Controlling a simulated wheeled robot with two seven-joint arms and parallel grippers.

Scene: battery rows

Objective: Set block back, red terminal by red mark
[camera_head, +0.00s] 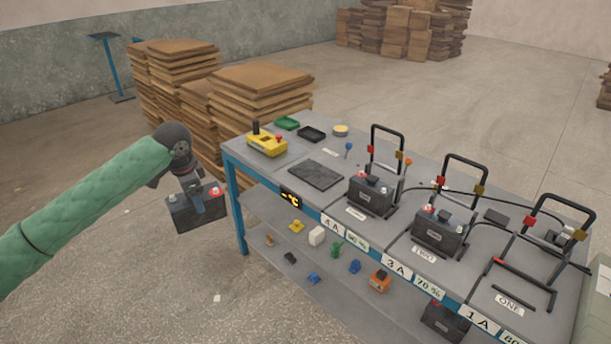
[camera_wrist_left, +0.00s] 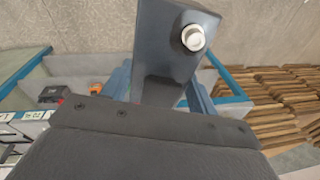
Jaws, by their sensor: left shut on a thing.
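My left gripper (camera_head: 198,192) is shut on a dark battery block (camera_head: 187,216) and holds it in the air beside the table's left end. The block has a red terminal (camera_head: 217,190) at right and a whitish terminal (camera_head: 171,197) at left. In the left wrist view the block (camera_wrist_left: 165,65) shows its white terminal (camera_wrist_left: 193,38); the red one is hidden there. The bay labelled ONE (camera_head: 509,303) holds no block; a bar in it has a red mark (camera_head: 498,261) at its left end. My right gripper is out of view.
Two blocks (camera_head: 372,197) (camera_head: 437,231) stand in neighbouring bays below black hoops with red and brassy clips. A dark pad (camera_head: 315,175) and a yellow device (camera_head: 266,143) lie on the table's left part. Stacked boards (camera_head: 262,92) stand behind. A lower shelf holds small items.

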